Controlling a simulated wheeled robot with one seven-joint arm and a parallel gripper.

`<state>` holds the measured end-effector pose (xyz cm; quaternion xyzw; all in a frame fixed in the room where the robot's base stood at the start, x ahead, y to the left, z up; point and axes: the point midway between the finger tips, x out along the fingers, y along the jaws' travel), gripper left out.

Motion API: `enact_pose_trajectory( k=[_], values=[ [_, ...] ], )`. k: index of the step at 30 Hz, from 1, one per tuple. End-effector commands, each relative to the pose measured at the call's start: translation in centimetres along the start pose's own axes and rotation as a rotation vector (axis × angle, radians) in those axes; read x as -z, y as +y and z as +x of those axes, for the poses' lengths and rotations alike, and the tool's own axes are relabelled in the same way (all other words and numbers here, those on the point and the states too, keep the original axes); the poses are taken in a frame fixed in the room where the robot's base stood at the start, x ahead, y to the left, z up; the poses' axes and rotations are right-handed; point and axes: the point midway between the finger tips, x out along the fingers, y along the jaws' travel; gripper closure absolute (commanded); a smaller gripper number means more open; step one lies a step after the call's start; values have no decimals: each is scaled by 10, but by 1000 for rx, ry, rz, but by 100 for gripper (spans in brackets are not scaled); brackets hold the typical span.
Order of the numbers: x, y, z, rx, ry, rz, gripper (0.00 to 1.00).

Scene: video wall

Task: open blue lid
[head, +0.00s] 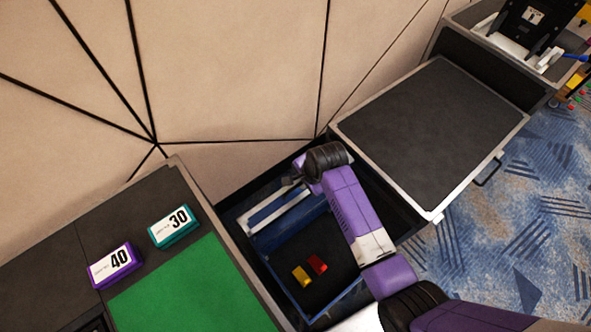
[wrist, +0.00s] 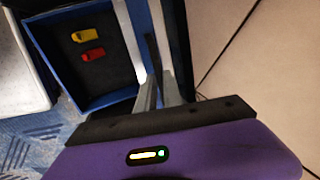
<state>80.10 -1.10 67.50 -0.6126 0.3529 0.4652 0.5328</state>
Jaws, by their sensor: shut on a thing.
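The blue lid (head: 283,212), with pale white edges, stands raised at the back left of a blue box (head: 348,296). The box interior shows, dark, with a yellow toy (head: 301,276) and a red toy (head: 318,264) inside. My gripper (head: 289,183) is at the lid's upper edge. In the wrist view my gripper's fingers (wrist: 158,92) are close together at the lid (wrist: 158,32), shut on it. The exact grip spot is partly hidden by the fingers, and my arm covers the box's right side in the head view.
A green mat (head: 185,290) lies on the left counter with a teal 30 box (head: 174,226) and a purple 40 box (head: 115,264). A dark-topped cabinet (head: 435,130) stands right. A beige panelled wall (head: 230,70) is close behind. Patterned blue carpet (head: 520,220) is clear at right.

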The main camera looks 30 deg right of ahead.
Motion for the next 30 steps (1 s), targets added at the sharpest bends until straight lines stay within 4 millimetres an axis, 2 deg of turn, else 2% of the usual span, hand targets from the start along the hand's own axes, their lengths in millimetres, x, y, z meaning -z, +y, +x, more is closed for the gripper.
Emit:
enact_pose_trajectory(
  k=[1,15,19,27,28,30],
  values=[
    [0,15,-2,0,-2,1,100],
    [0,91,-14,93,0,2,100],
    [0,98,-14,94,0,2,100],
    [0,97,-13,97,0,1,100],
    [0,97,-13,97,0,1,85],
    [0,97,-13,98,0,1,72]
  ],
)
